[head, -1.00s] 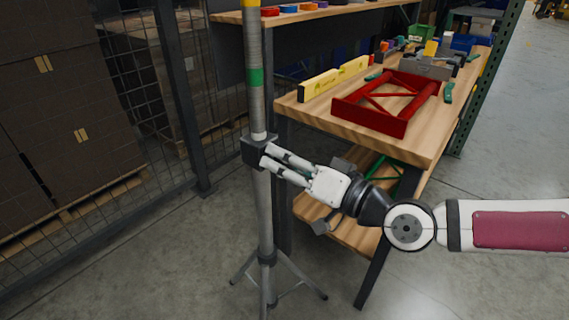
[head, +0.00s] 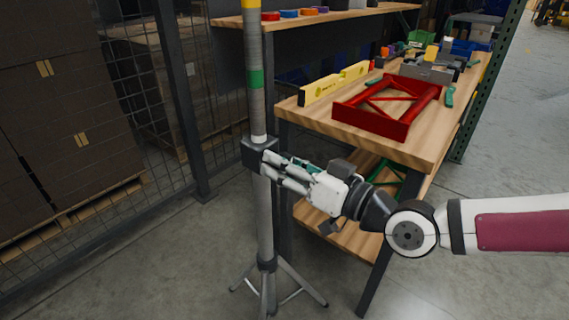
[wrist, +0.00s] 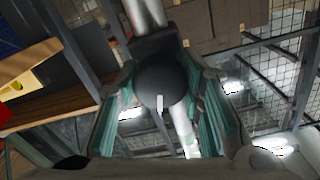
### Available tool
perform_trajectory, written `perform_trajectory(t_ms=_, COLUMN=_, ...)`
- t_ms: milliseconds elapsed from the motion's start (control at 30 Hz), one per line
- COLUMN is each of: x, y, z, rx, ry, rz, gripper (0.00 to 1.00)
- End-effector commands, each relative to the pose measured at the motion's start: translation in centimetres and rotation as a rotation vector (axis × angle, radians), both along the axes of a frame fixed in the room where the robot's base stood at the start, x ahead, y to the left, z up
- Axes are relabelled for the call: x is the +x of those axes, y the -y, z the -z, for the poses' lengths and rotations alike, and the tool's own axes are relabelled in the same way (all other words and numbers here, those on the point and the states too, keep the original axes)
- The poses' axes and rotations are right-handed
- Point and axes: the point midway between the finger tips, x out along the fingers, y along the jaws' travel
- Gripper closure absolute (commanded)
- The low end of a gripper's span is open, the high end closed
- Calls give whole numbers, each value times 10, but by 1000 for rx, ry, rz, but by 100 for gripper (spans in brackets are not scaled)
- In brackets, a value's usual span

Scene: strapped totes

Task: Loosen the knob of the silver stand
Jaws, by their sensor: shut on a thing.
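The silver stand (head: 264,215) stands upright on tripod legs, with green and yellow bands on its upper tube. A dark clamp collar (head: 258,153) sits around the pole. In the wrist view the stand's round dark knob (wrist: 160,80), with a pale line on its face, faces the camera. My gripper (head: 266,167) reaches the collar from the right. In the wrist view its fingers (wrist: 163,103) lie on both sides of the knob and are shut on it. In the head view the fingers hide the knob.
A wooden workbench (head: 435,150) stands right of the stand, with a red frame (head: 375,123) and a yellow level (head: 335,82) on it. A wire mesh fence (head: 130,90) and stacked boxes (head: 60,110) are on the left. Open floor lies at the front left.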

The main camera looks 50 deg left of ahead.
Motion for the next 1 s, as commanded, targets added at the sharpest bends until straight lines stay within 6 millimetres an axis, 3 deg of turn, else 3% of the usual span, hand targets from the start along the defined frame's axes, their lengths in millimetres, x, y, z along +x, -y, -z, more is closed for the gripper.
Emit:
perform_trajectory(t_ms=100, x=-1, y=1, z=4, rx=-9, ry=-2, rz=-3, gripper=93)
perform_trajectory(t_ms=133, x=-1, y=1, z=4, rx=-9, ry=-2, rz=-3, gripper=58)
perform_trajectory(t_ms=200, x=-1, y=1, z=3, rx=-7, ry=-3, rz=-2, gripper=44)
perform_trajectory(t_ms=633, x=2, y=7, z=1, rx=-3, ry=-3, rz=1, gripper=44)
perform_trajectory(t_ms=1000, x=9, y=69, z=1, rx=-3, ry=-5, rz=3, gripper=44)
